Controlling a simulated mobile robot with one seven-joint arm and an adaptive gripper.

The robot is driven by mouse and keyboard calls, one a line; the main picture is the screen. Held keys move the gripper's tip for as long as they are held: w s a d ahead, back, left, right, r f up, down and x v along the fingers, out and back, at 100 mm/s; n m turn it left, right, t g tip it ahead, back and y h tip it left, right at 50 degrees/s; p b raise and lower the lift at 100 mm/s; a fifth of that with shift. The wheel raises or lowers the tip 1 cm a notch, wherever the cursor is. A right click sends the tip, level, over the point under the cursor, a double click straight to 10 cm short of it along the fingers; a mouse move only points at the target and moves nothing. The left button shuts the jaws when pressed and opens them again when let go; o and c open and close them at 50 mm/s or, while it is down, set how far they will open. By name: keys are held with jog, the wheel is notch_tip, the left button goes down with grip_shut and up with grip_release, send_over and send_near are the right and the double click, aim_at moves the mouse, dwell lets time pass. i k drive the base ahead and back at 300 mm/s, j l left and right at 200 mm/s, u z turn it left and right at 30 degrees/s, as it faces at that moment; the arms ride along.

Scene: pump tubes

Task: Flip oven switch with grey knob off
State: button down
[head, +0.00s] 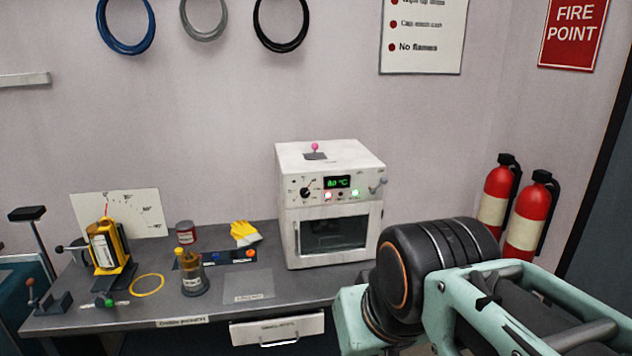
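The white oven (333,254) stands on the grey bench, its glass door closed. A switch with a grey knob (383,182) is at the right end of its front panel. Its lever tilts up and to the right. A second switch with a pink knob (315,147) stands upright on the oven's top. The green display (338,182) reads about 80 °C. A red light and a green light glow below it, near a black dial (306,192). My arm fills the lower right, in front of and right of the oven. My gripper itself is not in view.
The bench (262,259) holds a yellow device (108,248), a brown bottle (192,273), a tin (186,233), yellow gloves (245,234) and a yellow ring (147,285). A drawer (277,329) is below. Two fire extinguishers (530,215) hang at the right.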

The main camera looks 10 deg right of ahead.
aim_at(383, 180)
jog(key=i+l, duration=0.15)
jog(key=l, duration=0.2)
jog(key=i+l, duration=0.2)
jog(key=l, duration=0.15)
jog(key=i+l, duration=0.15)
jog(key=l, duration=0.2)
jog(key=i+l, duration=0.15)
jog(key=l, duration=0.2)
jog(key=i+l, duration=0.15)
jog(key=l, duration=0.2)
jog(key=i+l, duration=0.2)
jog(key=l, duration=0.15)
jog(key=i+l, duration=0.15)
jog(key=l, duration=0.2)
jog(key=i+l, duration=0.15)
jog(key=l, duration=0.2)
